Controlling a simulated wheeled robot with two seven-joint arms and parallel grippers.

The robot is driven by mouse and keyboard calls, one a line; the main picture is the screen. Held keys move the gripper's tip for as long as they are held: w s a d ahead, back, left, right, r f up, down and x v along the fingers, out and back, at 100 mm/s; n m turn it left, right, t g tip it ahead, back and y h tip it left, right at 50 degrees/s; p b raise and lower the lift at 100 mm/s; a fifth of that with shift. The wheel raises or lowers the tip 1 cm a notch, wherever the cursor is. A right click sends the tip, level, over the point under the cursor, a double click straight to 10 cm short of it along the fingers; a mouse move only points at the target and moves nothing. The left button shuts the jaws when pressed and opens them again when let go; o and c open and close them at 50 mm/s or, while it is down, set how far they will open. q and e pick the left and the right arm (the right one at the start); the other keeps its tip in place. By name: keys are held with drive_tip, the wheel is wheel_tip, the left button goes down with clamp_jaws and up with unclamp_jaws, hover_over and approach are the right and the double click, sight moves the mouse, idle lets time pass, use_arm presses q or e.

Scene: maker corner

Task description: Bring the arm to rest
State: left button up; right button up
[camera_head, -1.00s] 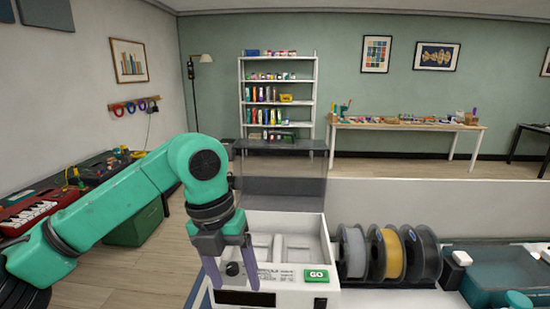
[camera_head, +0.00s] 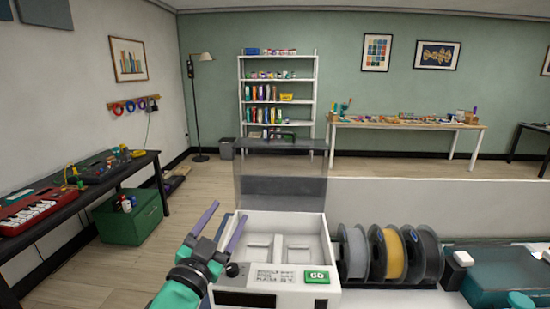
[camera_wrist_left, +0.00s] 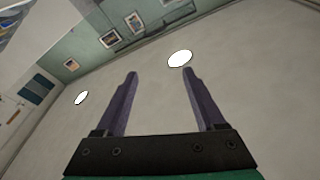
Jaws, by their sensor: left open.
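My left gripper (camera_head: 222,227) is in the lower middle of the head view, its two purple fingers apart and pointing up. It holds nothing. It appears in front of the left side of a white machine (camera_head: 325,250) with a green GO button (camera_head: 317,277) and a raised clear lid (camera_head: 282,178). In the left wrist view the open fingers (camera_wrist_left: 160,75) point toward the ceiling and wall, with nothing between them. My right gripper is not in view.
Several filament spools (camera_head: 390,252) stand just right of the machine. A teal see-through bin (camera_head: 500,275) is further right. A dark table with a red keyboard (camera_head: 40,205) and a green box (camera_head: 130,217) are at the left. Floor between is clear.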

use_arm(q)
drive_tip(key=s+a+f+n+g+y, duration=0.2)
drive_tip(key=a+f+g, duration=0.1)
drive_tip(key=f, duration=0.4)
drive_tip(key=s+a+f+n+g+y, duration=0.1)
drive_tip(key=s+a+f+g+y, duration=0.15)
drive_tip(key=f, duration=0.35)
drive_tip(key=s+a+f+n+g+y, duration=0.1)
drive_tip(key=s+a+f+n+g, duration=0.1)
drive_tip(key=a+f, duration=0.35)
drive_tip(key=s+a+f+n+g, duration=0.1)
drive_tip(key=s+a+f+g, duration=0.1)
drive_tip(key=s+f+g, duration=0.95)
drive_tip(key=s+f+t, duration=0.1)
drive_tip(key=s+f, duration=0.2)
drive_tip(key=f, duration=0.9)
drive_tip(key=s+f+t, duration=0.1)
drive_tip(key=s+f, duration=0.3)
drive_tip(key=f, duration=0.8)
drive_tip(key=s+a+f+g, duration=0.1)
drive_tip(key=s+a+f, duration=0.1)
drive_tip(key=s+f, duration=1.4)
drive_tip(key=shift+s+a, duration=0.25)
drive_tip(key=shift+s, duration=0.35)
